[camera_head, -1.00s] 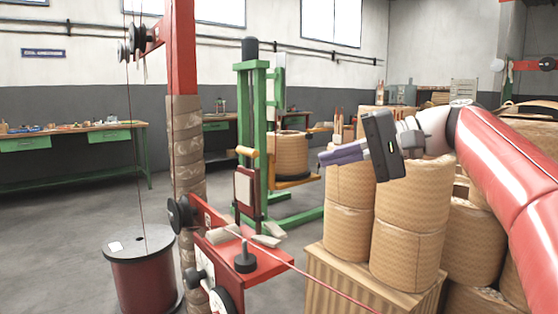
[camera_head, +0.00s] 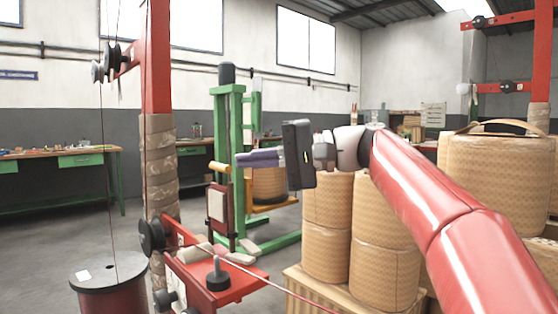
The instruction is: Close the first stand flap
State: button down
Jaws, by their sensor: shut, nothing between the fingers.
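The red stand (camera_head: 235,283) is at the lower left, with a flat red top and a black knob (camera_head: 217,275) on it. An upright dark-red panel with a pale face (camera_head: 218,208) stands just behind it; I cannot tell for sure whether this is the flap. My gripper (camera_head: 240,158) is shut and empty, its purple-grey fingers pointing left. In the picture it is above and right of the panel, in front of the green lifter; the depth between them is unclear.
The green lifter (camera_head: 238,140) stands behind the stand. Wrapped coils (camera_head: 383,260) on a wooden crate are below my arm. A red spool (camera_head: 113,290) is at the lower left. A thin red line runs from the stand to lower right. Open floor lies left.

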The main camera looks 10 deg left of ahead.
jog(key=shift+s+a+f, duration=0.2)
jog(key=shift+s+a, duration=0.35)
jog(key=shift+s, duration=0.1)
jog(key=s+a+n+t+h+p, duration=0.3)
jog(key=s+a+n+h+p, duration=0.15)
jog(key=s+a+h, duration=0.2)
jog(key=s+a+f+n+t+h, duration=0.3)
jog(key=s+f+t+h, duration=0.1)
jog(key=f, duration=0.4)
jog(key=shift+s+a+n+t, duration=0.3)
jog(key=shift+s+a+n, duration=0.05)
jog(key=shift+s, duration=0.35)
jog(key=shift+f, duration=0.2)
dwell(0.4)
jog(key=shift+r, duration=0.1)
